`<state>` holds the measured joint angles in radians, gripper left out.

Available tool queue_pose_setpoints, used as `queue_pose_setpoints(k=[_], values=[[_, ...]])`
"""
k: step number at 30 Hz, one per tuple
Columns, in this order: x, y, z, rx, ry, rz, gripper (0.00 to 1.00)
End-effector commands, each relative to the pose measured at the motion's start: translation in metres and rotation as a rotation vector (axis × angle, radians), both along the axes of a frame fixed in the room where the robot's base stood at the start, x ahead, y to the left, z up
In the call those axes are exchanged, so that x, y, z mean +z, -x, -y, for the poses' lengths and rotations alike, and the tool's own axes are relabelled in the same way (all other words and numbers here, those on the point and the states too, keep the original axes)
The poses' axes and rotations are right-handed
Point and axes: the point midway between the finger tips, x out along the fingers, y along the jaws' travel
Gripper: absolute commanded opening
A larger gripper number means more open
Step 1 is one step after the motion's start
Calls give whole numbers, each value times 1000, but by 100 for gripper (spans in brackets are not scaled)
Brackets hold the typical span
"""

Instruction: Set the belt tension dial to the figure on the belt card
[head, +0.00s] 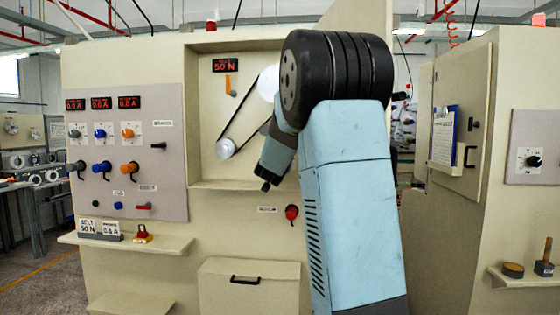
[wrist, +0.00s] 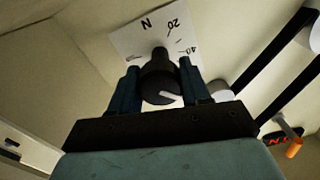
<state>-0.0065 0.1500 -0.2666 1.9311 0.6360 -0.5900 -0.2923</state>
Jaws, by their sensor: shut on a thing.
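In the wrist view my gripper (wrist: 160,72) is shut on the black belt tension dial (wrist: 160,86), with one blue finger on each side of the knob. A white mark shows on the knob's near face. Behind it is a white scale plate (wrist: 136,40) with N, 20 and 40 readable; the rest is hidden or unclear. In the head view my arm hides the dial and the gripper's fingers. The belt card (head: 88,226) stands on the left shelf and reads BELT 50 N.
The black belt (head: 242,115) runs over white pulleys inside the recess, close to my arm. A second card (head: 112,229) reading 0.6 A stands beside the belt card. A red knob (head: 291,213) sits below the recess.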

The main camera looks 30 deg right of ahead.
Motion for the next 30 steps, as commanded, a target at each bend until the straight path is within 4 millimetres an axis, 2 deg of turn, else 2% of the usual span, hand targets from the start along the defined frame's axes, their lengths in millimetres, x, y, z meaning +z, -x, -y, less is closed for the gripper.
queue_pose_setpoints(k=[1,15,16,24,30], values=[[-9,0,-2,3,0,-19,16],[-9,-1,-2,3,11,-26,16],[-9,0,-2,3,11,-26,48],[-5,0,-1,2,13,-20,72],[-3,0,-1,1,15,-16,72]])
